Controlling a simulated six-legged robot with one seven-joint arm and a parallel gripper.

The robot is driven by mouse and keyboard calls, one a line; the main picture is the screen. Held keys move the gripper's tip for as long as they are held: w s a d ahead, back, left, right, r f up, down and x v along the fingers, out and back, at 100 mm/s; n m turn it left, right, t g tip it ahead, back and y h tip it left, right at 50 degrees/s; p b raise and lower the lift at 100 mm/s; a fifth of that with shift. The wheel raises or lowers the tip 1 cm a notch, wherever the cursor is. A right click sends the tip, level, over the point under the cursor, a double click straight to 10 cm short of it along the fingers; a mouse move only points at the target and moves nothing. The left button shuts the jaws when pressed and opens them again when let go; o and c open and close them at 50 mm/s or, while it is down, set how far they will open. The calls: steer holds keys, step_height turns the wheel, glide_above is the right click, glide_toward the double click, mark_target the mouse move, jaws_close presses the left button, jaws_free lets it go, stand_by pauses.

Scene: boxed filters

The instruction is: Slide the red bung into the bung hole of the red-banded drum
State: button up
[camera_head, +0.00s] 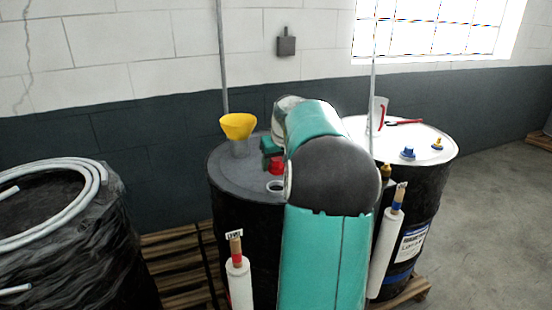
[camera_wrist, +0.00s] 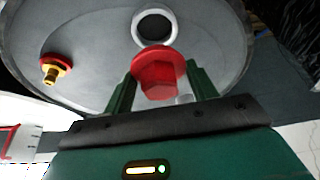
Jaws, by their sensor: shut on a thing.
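The red bung (camera_wrist: 157,78) is held between the two green fingers of my gripper (camera_wrist: 160,88) in the wrist view. In the head view the bung (camera_head: 276,167) shows as a small red spot left of my arm, over the grey-topped drum (camera_head: 228,172). The bung hole (camera_wrist: 155,27) is a pale ring with a dark opening, just beyond the bung in the wrist view. It also shows in the head view (camera_head: 276,187), below the bung in the picture. The bung appears apart from the hole. My arm hides much of this drum, and I cannot make out its red band.
A yellow funnel (camera_head: 238,126) stands on the grey top. A red-and-brass fitting (camera_wrist: 56,70) sits there too. A black-wrapped drum (camera_head: 70,240) with hose stands left.

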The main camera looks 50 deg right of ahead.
steer(key=shift+f, duration=2)
steer(key=shift+f, duration=0.85)
steer(key=o, duration=1)
steer(key=shift+o, duration=0.2)
steer(key=shift+r, duration=0.1)
glide_toward(278, 168)
steer(key=shift+w+d+f, duration=0.1)
steer(key=shift+d+f, duration=0.15)
steer(key=shift+f, duration=0.3)
